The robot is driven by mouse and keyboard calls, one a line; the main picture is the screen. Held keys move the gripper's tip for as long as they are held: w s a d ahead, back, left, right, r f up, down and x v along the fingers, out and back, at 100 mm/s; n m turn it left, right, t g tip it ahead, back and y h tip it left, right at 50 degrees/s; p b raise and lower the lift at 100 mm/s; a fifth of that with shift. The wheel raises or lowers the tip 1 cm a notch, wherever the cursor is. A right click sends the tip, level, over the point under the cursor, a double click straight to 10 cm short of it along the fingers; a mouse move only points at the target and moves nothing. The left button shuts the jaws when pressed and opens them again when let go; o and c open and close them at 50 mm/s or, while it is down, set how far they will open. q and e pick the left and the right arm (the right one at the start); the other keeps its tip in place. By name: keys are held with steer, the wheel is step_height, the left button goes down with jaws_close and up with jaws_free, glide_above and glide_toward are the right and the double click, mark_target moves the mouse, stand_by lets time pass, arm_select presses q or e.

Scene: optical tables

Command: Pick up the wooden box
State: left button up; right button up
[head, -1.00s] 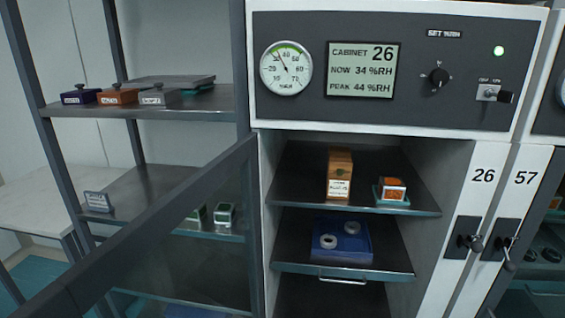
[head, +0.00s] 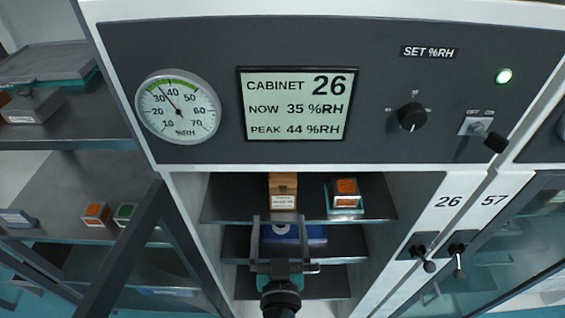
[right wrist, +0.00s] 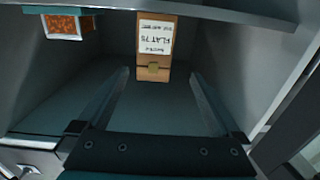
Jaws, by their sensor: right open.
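The wooden box (head: 283,185), upright with a white label on its front, stands on the upper shelf (head: 235,205) inside the open cabinet 26. My right gripper (head: 280,220) is in front of the cabinet opening, below the box in the head view, with its fingers pointing inward. It is open and empty. In the right wrist view the wooden box (right wrist: 155,45) appears upside down, with its label reading "FLAT 75", centred between the two fingers (right wrist: 157,75). I see no contact. My left gripper is not in view.
An orange-topped item on a teal base (head: 345,196) stands right of the box on the same shelf. A blue tray (head: 310,236) is on the shelf below. The open glass door (head: 125,245) stands to the left. Cabinet walls bound both sides.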

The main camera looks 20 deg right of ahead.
mark_target(281, 191)
steer(key=w, duration=0.1)
steer(key=w+b, duration=0.1)
steer(key=w+d+r, duration=0.1)
steer(key=shift+d, duration=0.1)
steer(key=b+x, duration=0.2)
steer(key=x, duration=0.3)
steer(key=shift+w+d+f, duration=0.1)
steer(key=shift+w+d, duration=0.05)
steer(key=shift+w, duration=0.2)
steer(key=shift+w+d+b, duration=0.3)
steer(key=shift+w+b, duration=0.05)
steer(key=shift+w, duration=0.35)
steer(key=shift+r+b+x, duration=0.25)
steer(key=shift+b+x, duration=0.3)
steer(key=shift+x, duration=0.55)
steer(key=shift+r+b+x, duration=0.2)
steer(key=shift+b+x, duration=0.3)
steer(key=shift+x, duration=0.6)
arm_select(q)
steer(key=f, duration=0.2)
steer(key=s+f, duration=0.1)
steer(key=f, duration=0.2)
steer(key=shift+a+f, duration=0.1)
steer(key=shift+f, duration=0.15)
arm_select(e)
steer(key=shift+d, duration=0.2)
steer(key=shift+c, duration=0.2)
